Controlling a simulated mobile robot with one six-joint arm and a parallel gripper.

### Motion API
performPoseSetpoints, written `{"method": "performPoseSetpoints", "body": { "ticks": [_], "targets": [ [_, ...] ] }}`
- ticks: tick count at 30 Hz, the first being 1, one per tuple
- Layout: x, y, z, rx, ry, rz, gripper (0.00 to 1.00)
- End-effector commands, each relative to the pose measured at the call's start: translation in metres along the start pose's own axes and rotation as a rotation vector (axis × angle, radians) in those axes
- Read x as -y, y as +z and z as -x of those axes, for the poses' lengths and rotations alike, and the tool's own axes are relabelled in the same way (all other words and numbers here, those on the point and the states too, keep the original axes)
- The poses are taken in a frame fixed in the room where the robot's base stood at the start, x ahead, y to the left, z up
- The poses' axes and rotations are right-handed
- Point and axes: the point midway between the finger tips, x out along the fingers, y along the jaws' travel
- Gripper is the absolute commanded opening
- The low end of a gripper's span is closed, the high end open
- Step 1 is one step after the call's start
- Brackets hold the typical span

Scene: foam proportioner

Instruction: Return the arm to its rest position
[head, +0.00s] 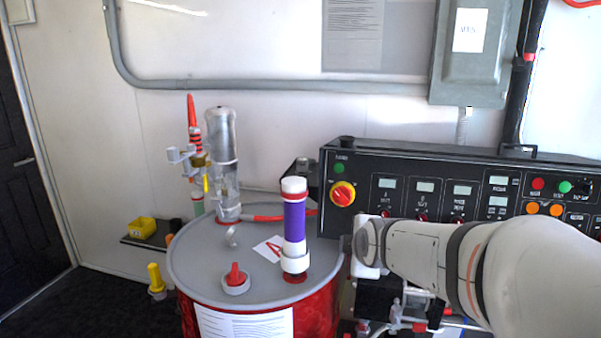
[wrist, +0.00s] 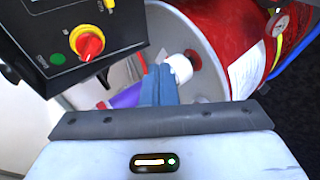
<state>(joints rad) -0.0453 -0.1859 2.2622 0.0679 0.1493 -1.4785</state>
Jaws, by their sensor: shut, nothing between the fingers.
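My arm (head: 430,258) reaches in from the right in the head view, in front of the lower part of the control panel. My gripper (wrist: 160,72) shows in the wrist view with its blue-grey fingers together and nothing between them. In the head view I cannot make out its fingers. Beyond the fingers in the wrist view are a purple tube (wrist: 126,98) and its white collar (wrist: 180,68); the fingers overlap them in the picture, and I cannot tell the gap.
A red drum with a grey lid (head: 200,270) stands left of my arm. On it are the upright purple tube (head: 294,222), a clear cylinder (head: 222,150) and a red-handled cap (head: 235,278). The black control panel (head: 400,165) with a red-yellow knob (head: 342,194) is behind my arm.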

Motion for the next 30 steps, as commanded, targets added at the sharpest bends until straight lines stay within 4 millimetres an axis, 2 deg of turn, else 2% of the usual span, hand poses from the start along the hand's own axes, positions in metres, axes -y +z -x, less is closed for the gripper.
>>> {"method": "performPoseSetpoints", "body": {
  "ticks": [9, 16, 18, 22, 30],
  "targets": [
    [0.102, 0.023, 0.065, 0.183, -0.302, -0.743, 0.0],
    [0.166, 0.037, 0.112, 0.43, -0.417, -1.192, 0.0],
    [0.179, 0.04, 0.121, 0.492, -0.43, -1.279, 0.0],
    [0.192, 0.044, 0.132, 0.563, -0.438, -1.374, 0.0],
    [0.194, 0.045, 0.134, 0.58, -0.438, -1.399, 0.0]
  ]
}}
